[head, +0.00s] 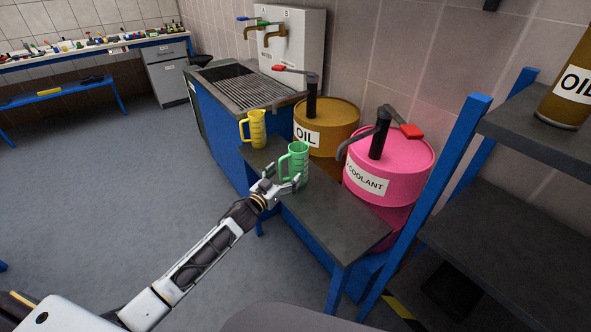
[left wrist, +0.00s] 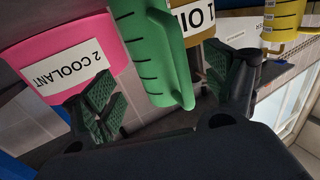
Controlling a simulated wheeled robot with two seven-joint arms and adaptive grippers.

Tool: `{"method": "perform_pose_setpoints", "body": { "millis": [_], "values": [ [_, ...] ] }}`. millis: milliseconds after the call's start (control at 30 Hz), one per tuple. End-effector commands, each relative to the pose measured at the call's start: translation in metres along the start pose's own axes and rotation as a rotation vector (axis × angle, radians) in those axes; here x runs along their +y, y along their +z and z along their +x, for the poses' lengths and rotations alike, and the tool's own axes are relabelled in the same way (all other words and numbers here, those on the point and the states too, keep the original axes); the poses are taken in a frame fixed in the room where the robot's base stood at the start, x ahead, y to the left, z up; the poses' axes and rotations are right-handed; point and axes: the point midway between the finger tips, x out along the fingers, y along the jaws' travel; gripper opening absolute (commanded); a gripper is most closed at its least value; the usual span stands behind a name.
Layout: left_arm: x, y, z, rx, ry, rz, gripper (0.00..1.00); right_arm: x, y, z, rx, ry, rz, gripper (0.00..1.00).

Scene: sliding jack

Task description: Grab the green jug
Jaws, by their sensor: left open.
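The green jug (head: 296,163) stands upright on a dark narrow bench in the head view, with dark measuring marks on its side. In the left wrist view the green jug (left wrist: 160,55) fills the upper middle, with its handle towards me. My left gripper (head: 284,184) is open at the jug. In the left wrist view its two green-padded fingers (left wrist: 165,92) are spread, one to each side of the jug's handle. I cannot tell whether a finger touches it. My right gripper is not in view.
A yellow jug (head: 257,129) stands behind the green one. An oil drum (head: 335,126) and a pink coolant drum (head: 397,174) stand close on the right. The bench's front part (head: 340,226) is clear. A blue-framed shelf (head: 455,165) rises at the right.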

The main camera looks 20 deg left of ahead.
Motion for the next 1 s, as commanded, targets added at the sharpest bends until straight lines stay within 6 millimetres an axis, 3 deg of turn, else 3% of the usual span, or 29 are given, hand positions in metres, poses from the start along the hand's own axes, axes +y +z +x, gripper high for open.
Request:
{"method": "perform_pose_setpoints", "body": {
  "millis": [667,1000],
  "values": [
    [0.0,-0.001,0.011,0.0,0.0,0.0,0.86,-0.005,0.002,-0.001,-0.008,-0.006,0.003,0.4],
    [0.004,-0.004,0.031,0.002,0.0,0.001,0.86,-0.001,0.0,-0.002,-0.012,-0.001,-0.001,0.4]
  ]
}}
